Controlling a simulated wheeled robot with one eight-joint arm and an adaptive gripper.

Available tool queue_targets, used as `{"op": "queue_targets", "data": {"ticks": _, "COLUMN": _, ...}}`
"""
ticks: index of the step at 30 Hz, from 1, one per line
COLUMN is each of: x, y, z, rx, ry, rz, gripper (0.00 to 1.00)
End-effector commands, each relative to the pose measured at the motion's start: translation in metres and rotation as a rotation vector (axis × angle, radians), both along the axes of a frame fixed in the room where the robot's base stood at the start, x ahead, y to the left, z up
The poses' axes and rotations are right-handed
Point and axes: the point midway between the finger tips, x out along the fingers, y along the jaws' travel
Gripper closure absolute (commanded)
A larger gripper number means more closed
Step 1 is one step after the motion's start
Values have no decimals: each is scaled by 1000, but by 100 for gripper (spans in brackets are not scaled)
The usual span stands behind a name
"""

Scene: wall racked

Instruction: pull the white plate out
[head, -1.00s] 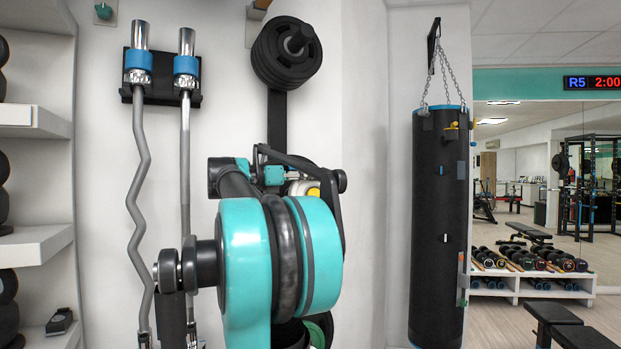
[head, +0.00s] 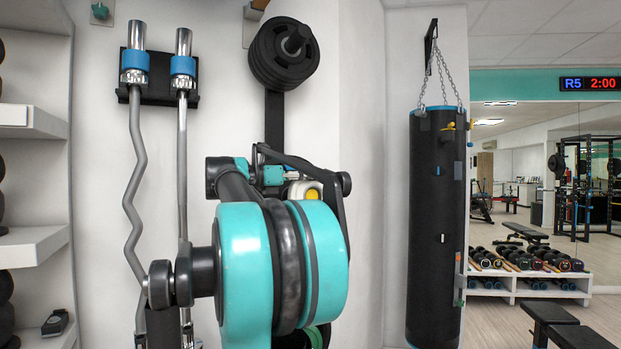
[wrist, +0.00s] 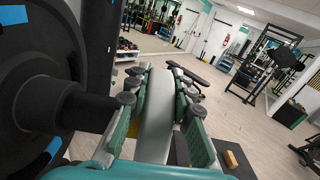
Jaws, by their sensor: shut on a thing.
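My gripper (wrist: 157,78) is shut on the white plate (wrist: 156,118), with one green-padded finger on each side of it in the wrist view. The plate shows there edge-on as a pale band. A thick black peg (wrist: 75,106) sticks out from a large black disc to the left of the fingers. I cannot tell whether the plate is on the peg or clear of it. In the head view only a bit of the white plate (head: 296,190), near a yellow part, shows behind my arm.
Black plates (head: 284,55) hang on a wall peg above my arm. Two bars (head: 158,140) hang in a wall holder on the left, beside white shelves (head: 30,245). A black punching bag (head: 437,220) hangs on the right. Open floor lies beyond in the wrist view.

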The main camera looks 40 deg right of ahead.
Motion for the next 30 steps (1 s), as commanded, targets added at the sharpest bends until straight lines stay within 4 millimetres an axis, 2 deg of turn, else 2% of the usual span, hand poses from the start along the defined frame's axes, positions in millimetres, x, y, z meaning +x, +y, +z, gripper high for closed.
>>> {"op": "queue_targets", "data": {"ticks": 11, "x": -2, "y": 0, "z": 1, "rx": -1, "ry": 0, "rz": 0, "gripper": 100}}
{"op": "queue_targets", "data": {"ticks": 30, "x": -20, "y": 3, "z": 3, "rx": -1, "ry": 0, "rz": 0, "gripper": 100}}
